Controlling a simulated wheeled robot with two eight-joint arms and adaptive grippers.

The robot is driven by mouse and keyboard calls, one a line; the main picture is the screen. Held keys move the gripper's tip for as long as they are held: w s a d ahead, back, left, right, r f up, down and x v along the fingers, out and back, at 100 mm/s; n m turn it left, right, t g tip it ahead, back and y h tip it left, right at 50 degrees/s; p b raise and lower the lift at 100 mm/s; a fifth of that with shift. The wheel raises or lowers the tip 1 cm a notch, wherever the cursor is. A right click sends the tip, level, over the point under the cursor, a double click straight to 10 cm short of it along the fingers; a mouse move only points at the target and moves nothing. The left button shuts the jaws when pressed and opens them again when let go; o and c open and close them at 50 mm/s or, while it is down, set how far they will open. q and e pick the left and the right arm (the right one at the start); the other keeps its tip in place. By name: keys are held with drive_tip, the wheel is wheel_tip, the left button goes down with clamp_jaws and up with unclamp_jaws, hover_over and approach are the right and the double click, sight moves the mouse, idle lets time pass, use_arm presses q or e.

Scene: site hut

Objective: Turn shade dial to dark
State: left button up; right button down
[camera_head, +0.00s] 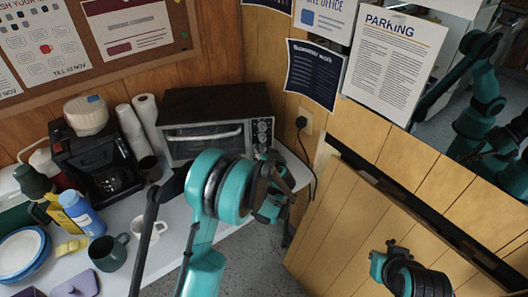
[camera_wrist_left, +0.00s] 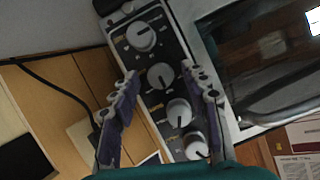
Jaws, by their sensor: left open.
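A toaster oven (camera_head: 205,130) stands on the counter, with a column of dials (camera_head: 262,131) on its right side. In the left wrist view its dark control panel (camera_wrist_left: 128,46) shows a top dial (camera_wrist_left: 141,36), a second dial (camera_wrist_left: 160,76), a third dial (camera_wrist_left: 179,112) and a bottom dial (camera_wrist_left: 196,146). The labels are too small to tell which is the shade dial. My left gripper (camera_head: 270,188) is in front of the panel; in the wrist view its open fingers (camera_wrist_left: 159,72) lie either side of the second dial. Contact cannot be told. Part of my right arm shows at the lower right.
A coffee maker (camera_head: 97,160), paper rolls (camera_head: 146,115), a dark mug (camera_head: 108,252), a white mug (camera_head: 148,229) and a blue bottle (camera_head: 82,213) stand left of my left arm. A wall socket (camera_head: 305,121) with a cord is right of the oven. A wood panel stands at right.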

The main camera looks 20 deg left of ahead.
use_arm(q)
drive_tip(key=shift+c, duration=0.3)
clamp_jaws()
drive_tip(key=shift+d+f+m+y+b, duration=0.15)
drive_tip(key=shift+m+y+b, duration=0.65)
drive_tip(key=shift+m, duration=0.3)
drive_tip(key=shift+m+y+b, duration=0.55)
drive_tip(key=shift+m+y, duration=0.05)
drive_tip(key=shift+m, duration=0.4)
drive_tip(key=shift+d+f+m+y, duration=0.1)
drive_tip(key=shift+m+y, duration=0.4)
drive_tip(key=shift+m, duration=0.4)
drive_tip(key=shift+m+y, duration=0.7)
drive_tip(key=shift+m, duration=0.6)
